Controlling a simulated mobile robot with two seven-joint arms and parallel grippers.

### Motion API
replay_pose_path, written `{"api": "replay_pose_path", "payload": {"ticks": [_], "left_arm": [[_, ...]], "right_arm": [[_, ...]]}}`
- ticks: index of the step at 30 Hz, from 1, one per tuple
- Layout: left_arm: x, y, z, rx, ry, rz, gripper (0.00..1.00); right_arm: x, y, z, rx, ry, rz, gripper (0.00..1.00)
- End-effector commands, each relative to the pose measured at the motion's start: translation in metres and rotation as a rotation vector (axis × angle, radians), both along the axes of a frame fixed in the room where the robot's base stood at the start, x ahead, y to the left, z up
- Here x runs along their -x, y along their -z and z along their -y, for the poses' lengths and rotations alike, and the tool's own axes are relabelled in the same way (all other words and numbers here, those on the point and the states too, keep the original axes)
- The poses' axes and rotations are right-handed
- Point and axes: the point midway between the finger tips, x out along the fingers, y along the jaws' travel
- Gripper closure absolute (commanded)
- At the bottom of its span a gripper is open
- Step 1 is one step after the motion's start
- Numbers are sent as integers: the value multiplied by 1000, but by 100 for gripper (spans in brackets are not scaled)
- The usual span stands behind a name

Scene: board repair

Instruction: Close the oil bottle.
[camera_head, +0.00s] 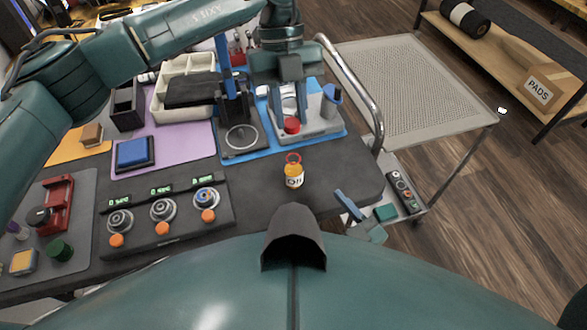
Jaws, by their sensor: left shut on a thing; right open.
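The oil bottle (294,181) is a small yellow-orange bottle with a white label. My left gripper (291,112) is above and behind the bottle in the picture. It is shut on a small red cap (291,126), which shows at its fingertips, apart from the bottle. My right gripper (363,212) is low at the table's right edge, to the right of the bottle. It is open and empty, partly hidden by my own body.
A black panel with several knobs (163,212) lies left of the bottle. A black stand (241,140) and a grey-white device on a blue mat (333,131) are behind it. A metal cart (415,85) adjoins the right edge. The dark tabletop around the bottle is clear.

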Motion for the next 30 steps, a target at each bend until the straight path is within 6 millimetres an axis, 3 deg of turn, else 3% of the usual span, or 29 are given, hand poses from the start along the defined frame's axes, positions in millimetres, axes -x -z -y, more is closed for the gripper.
{"api": "replay_pose_path", "payload": {"ticks": [17,30], "left_arm": [[0,-1,2,-2,-44,2,99],[0,-1,2,-2,-43,2,99]], "right_arm": [[-7,-1,-5,0,-4,6,38],[-72,-1,-47,-2,-3,6,38]]}}
